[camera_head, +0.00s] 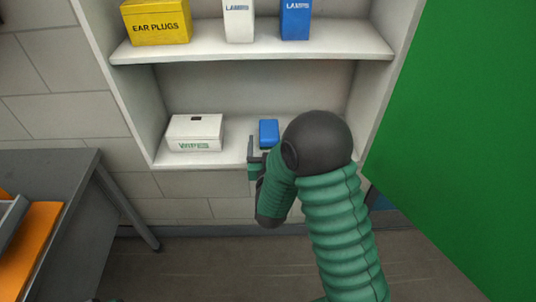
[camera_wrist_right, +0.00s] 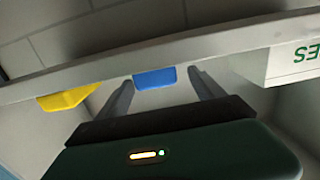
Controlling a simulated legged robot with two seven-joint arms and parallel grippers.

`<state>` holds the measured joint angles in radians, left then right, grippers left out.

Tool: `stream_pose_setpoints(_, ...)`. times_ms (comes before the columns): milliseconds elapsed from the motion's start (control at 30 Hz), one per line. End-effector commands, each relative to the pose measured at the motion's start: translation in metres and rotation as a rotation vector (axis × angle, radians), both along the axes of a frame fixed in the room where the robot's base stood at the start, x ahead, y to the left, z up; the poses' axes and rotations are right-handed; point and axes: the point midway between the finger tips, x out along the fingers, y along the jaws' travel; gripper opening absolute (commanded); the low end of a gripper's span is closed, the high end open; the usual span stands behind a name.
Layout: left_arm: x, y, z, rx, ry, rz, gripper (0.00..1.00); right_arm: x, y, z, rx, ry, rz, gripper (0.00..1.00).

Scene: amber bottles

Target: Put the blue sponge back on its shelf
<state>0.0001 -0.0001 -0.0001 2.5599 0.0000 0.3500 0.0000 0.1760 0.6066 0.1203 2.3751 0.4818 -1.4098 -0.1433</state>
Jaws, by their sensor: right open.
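The blue sponge (camera_head: 269,132) lies on the lower shelf (camera_head: 232,150) of a white cabinet, to the right of the wipes box. In the right wrist view the blue sponge (camera_wrist_right: 155,78) shows at the gap between the fingertips, near the shelf edge (camera_wrist_right: 225,42). My right gripper (camera_head: 255,152) is at the front edge of that shelf, just in front of the sponge. Its two fingers stand apart in the right wrist view (camera_wrist_right: 161,78), with nothing visibly clamped. My arm hides part of the gripper and the shelf to the right. My left gripper is not in view.
A white wipes box (camera_head: 195,133) stands left of the sponge. A yellow object (camera_wrist_right: 67,98) sits on the sponge's other side. Ear plugs (camera_head: 156,22) and lamp boxes (camera_head: 296,19) stand above. A green panel (camera_head: 465,120) flanks the right; a grey table (camera_head: 70,200) stands lower left.

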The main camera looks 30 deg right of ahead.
Motion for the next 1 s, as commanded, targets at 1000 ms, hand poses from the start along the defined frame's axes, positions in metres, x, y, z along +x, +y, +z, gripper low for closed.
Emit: stream_pose_setpoints(1000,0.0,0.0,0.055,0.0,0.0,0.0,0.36,-0.062,0.045,0.0,0.035,0.029,0.02,0.78)
